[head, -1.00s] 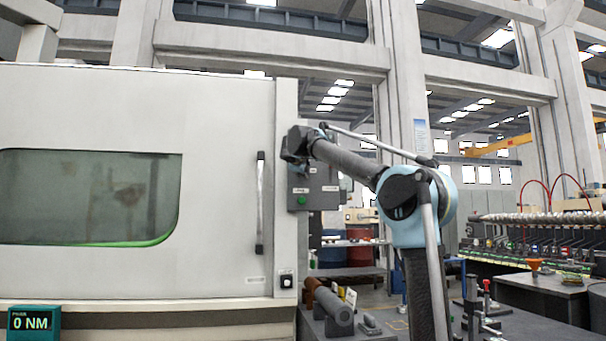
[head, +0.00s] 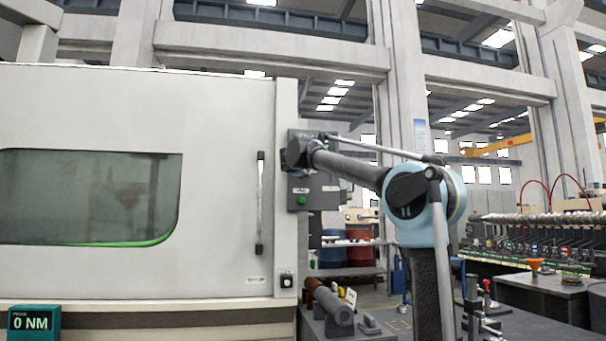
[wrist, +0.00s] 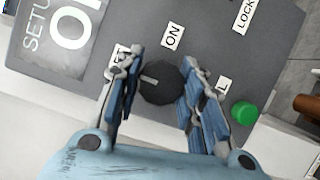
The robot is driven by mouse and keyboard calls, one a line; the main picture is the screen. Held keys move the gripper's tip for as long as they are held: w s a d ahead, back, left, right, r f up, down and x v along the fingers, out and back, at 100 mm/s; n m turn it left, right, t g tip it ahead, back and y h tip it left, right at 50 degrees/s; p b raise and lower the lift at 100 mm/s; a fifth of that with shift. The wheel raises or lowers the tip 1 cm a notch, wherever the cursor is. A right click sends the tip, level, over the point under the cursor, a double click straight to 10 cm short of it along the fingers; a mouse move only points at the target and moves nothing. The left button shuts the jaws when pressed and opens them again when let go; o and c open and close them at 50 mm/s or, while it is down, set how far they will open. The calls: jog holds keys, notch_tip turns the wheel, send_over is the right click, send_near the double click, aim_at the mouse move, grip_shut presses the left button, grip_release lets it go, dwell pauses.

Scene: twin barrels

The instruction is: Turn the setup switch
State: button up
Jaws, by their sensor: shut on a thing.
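The setup switch (wrist: 161,82) is a round black knob with a white pointer line, on a grey control panel (wrist: 215,60) in the wrist view. My gripper (wrist: 158,68) has its two blue-padded fingers on either side of the knob, shut on it. The pointer line lies nearly level in the picture, toward the left finger. An "ON" label (wrist: 172,36) is just above the knob. Labels beside each finger are partly covered. In the head view, my gripper (head: 293,158) is at the panel (head: 322,195), and the knob is hidden.
A sign or screen (wrist: 62,38) with cut-off "SETU" and "O" lettering is at upper left. A "LOCK" label (wrist: 244,15) and a green button (wrist: 244,112) are to the right. The white machine (head: 225,110) stands left of the panel; a workbench (head: 345,333) is below.

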jog(key=shift+f, duration=0.15)
jog(key=o, duration=1.1)
jog(key=shift+c, duration=0.2)
jog(key=shift+s, duration=0.2)
jog(key=s+a, duration=0.1)
jog(key=s, duration=1)
jog(key=shift+s+a+f, duration=0.15)
jog(key=shift+f, duration=0.1)
